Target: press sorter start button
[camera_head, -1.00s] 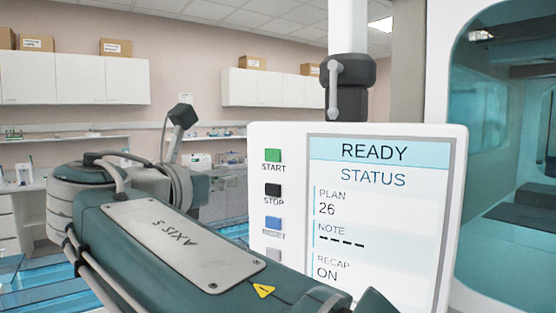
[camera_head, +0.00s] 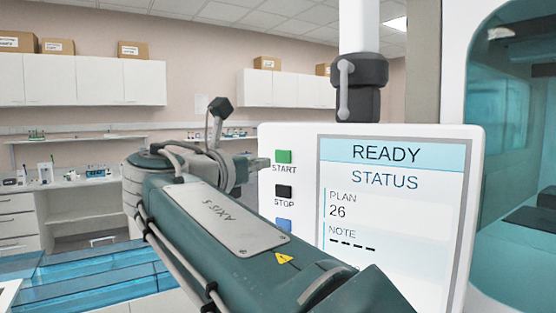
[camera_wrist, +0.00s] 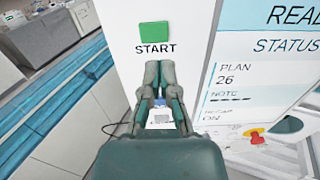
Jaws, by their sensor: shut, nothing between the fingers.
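The sorter's white control panel (camera_head: 300,220) stands in front of me, its screen (camera_head: 395,210) reading READY, STATUS, PLAN 26. The green START button (camera_head: 283,156) is the top one in the column at the panel's left edge. It also shows in the wrist view (camera_wrist: 154,34), clear of the fingers. My gripper (camera_wrist: 159,66) is shut and empty, its fingertips just below the START label in that picture. I cannot tell whether they touch the panel. The black STOP button (camera_head: 284,191) is below START in the head view; in the wrist view my gripper covers its place.
A blue button (camera_head: 284,225) is partly behind my arm. A dark clamp on a white post (camera_head: 361,85) rises behind the panel. A red knob on a yellow base (camera_wrist: 255,134) is at the lower right. Wall cabinets (camera_head: 95,80) and a bench stand far behind.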

